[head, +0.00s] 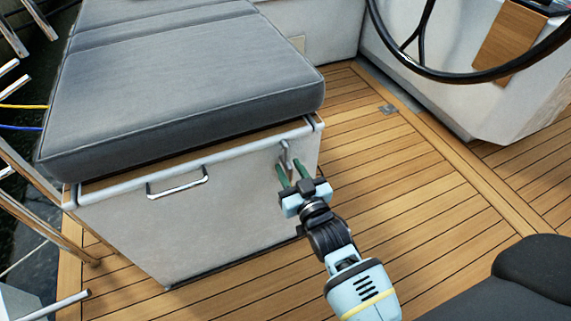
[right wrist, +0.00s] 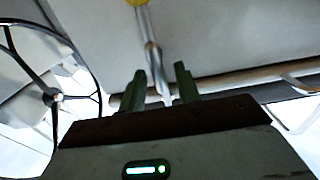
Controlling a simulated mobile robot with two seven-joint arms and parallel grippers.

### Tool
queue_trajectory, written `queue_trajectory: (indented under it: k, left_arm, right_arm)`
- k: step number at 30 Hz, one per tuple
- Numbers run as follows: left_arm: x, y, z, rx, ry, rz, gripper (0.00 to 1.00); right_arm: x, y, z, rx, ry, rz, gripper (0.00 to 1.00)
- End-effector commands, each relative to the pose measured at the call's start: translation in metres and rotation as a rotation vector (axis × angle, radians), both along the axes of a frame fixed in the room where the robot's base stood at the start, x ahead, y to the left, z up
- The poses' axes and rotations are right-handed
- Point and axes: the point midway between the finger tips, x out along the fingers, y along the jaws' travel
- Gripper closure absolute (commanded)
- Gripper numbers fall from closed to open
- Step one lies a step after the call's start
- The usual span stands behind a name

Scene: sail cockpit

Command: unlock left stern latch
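The metal latch (head: 284,153) is on the front face of the white locker under the grey cushion, near its upper right corner. My right gripper (head: 291,168) is right in front of it, its two green fingers apart and pointing at the locker. In the right wrist view, the latch's metal lever (right wrist: 154,58) lies between the spread fingers of the right gripper (right wrist: 161,72), with gaps at its sides. I cannot tell whether either finger touches it. The fingers partly hide the latch in the head view. My left gripper is not in view.
The grey cushion (head: 180,75) overhangs the locker (head: 215,215). A metal handle (head: 178,185) sticks out left of the latch. A black steering wheel (head: 405,55) stands at the upper right. The wooden deck (head: 400,190) right of the locker is clear.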

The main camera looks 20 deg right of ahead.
Motion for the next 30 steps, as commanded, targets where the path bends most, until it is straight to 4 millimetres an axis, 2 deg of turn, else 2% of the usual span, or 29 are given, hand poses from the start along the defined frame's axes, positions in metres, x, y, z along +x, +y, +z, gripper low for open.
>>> queue_trajectory:
  k: [6, 17, 25, 30]
  left_arm:
    - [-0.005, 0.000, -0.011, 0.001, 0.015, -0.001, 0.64]
    - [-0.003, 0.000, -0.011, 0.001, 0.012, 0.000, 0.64]
    - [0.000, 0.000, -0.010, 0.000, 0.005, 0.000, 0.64]
    - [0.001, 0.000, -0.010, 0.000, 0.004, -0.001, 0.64]
  right_arm:
    - [0.022, 0.001, -0.001, 0.001, 0.000, 0.000, 0.67]
    - [0.027, 0.001, 0.000, 0.001, 0.000, 0.000, 0.67]
    - [0.027, 0.001, 0.000, 0.001, 0.000, 0.000, 1.00]
    - [0.027, 0.001, 0.000, 0.001, 0.000, 0.000, 1.00]
